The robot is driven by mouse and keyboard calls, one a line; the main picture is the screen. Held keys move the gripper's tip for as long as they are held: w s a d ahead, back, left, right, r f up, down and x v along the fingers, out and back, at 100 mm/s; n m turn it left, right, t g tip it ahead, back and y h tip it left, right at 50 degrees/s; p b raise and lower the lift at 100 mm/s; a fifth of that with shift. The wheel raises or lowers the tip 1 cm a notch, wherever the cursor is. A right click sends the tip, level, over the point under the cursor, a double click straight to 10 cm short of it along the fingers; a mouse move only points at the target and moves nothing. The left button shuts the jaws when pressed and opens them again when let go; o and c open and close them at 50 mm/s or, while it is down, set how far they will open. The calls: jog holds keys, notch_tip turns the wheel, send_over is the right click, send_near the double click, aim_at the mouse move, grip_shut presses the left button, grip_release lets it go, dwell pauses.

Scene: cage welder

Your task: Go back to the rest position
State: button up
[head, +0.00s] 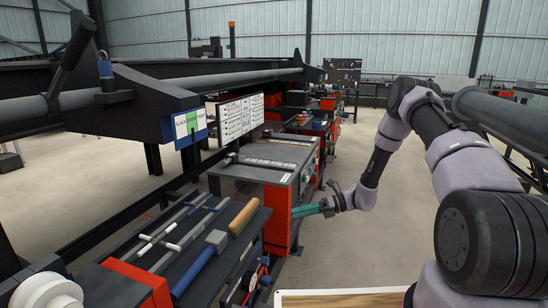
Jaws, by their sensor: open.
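My gripper (308,210) is in the middle of the head view, at the end of my arm, which reaches in from the right. Its teal fingers point left, toward the red end panel of a grey-topped cabinet. The fingers are seen nearly side-on and look empty. They overlap the panel's edge in the picture; whether they touch it cannot be told.
The grey-topped cabinet (275,162) stands left of my gripper. Concrete floor (350,245) is clear below my gripper.

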jog(key=s+d+r+n+h, duration=0.2)
jog(key=s+r+n, duration=0.15)
jog(key=r, duration=0.55)
jog(key=s+d+r+n+h, duration=0.25)
jog(key=r+n, duration=0.25)
jog(key=r, duration=0.4)
jog(key=s+d+r+n+h, duration=0.1)
jog(key=s+r+n+h, duration=0.2)
jog(key=r, duration=0.6)
jog(key=s+d+r+n+t+h, duration=0.2)
jog(key=s+d+r+n+t, duration=0.2)
jog(key=s+r, duration=0.4)
jog(key=s+d+r+n+t+h, duration=0.3)
jog(key=s+d+r+n, duration=0.3)
jog(key=s, duration=0.5)
notch_tip(320, 180, up, 3)
jog(key=shift+s+f+n+t+h, duration=0.2)
jog(key=shift+n+t+h, duration=0.25)
jog(key=shift+n, duration=0.5)
